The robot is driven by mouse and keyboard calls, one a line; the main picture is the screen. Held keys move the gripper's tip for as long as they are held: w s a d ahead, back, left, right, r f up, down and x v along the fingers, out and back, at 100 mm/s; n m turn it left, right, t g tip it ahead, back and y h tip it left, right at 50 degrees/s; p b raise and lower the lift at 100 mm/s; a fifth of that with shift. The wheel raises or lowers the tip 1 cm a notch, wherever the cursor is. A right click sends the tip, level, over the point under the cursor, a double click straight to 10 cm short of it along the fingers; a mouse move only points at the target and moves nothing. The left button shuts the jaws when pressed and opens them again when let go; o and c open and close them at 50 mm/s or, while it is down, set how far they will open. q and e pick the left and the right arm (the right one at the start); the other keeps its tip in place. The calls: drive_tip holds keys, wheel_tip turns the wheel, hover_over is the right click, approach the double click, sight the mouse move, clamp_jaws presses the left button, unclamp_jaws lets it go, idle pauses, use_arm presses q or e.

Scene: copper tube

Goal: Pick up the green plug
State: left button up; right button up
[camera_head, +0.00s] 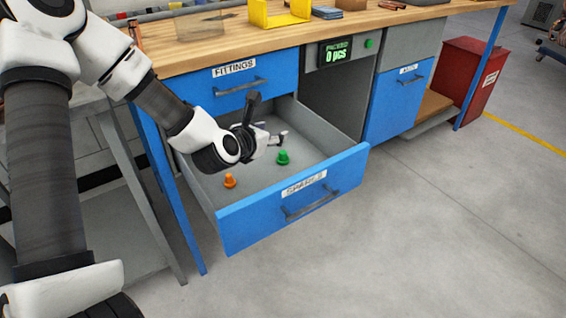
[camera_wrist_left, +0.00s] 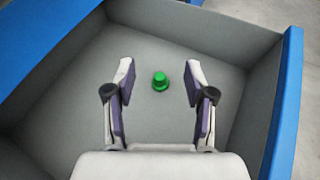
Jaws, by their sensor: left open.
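The green plug (camera_head: 283,157) stands on the grey floor of the open drawer (camera_head: 293,202) labelled SPARES. It also shows in the left wrist view (camera_wrist_left: 160,81), between and beyond my two fingertips. My left gripper (camera_head: 283,138) reaches into the drawer from the left. Its fingers are open and empty in the left wrist view (camera_wrist_left: 158,88), with a gap on both sides of the plug. I cannot tell the exact height of the fingers above the plug. My right gripper is in neither view.
An orange plug (camera_head: 230,181) stands in the same drawer, to the left of the green one. Drawer walls surround the gripper. Above is a closed FITTINGS drawer (camera_head: 235,86) and a wooden worktop (camera_head: 220,45). A counter display (camera_head: 336,53) reads 0 pcs. A red bin (camera_head: 474,80) stands at right.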

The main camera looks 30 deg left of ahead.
use_arm(q)
wheel_tip(320, 180, down, 3)
drive_tip(key=b, duration=0.4)
approach(282, 154)
drive_tip(key=x, duration=0.3)
drive_tip(key=shift+w+f, duration=0.1)
drive_tip(key=shift+f, duration=0.35)
drive_tip(key=shift+w+a, duration=0.15)
drive_tip(key=shift+w, duration=0.4)
drive_tip(key=b+x, duration=0.1)
drive_tip(key=x, duration=0.5)
drive_tip(key=shift+w+b, duration=0.15)
drive_tip(key=shift+b, duration=0.15)
drive_tip(key=shift+r, duration=0.1)
drive_tip(key=c, duration=0.8)
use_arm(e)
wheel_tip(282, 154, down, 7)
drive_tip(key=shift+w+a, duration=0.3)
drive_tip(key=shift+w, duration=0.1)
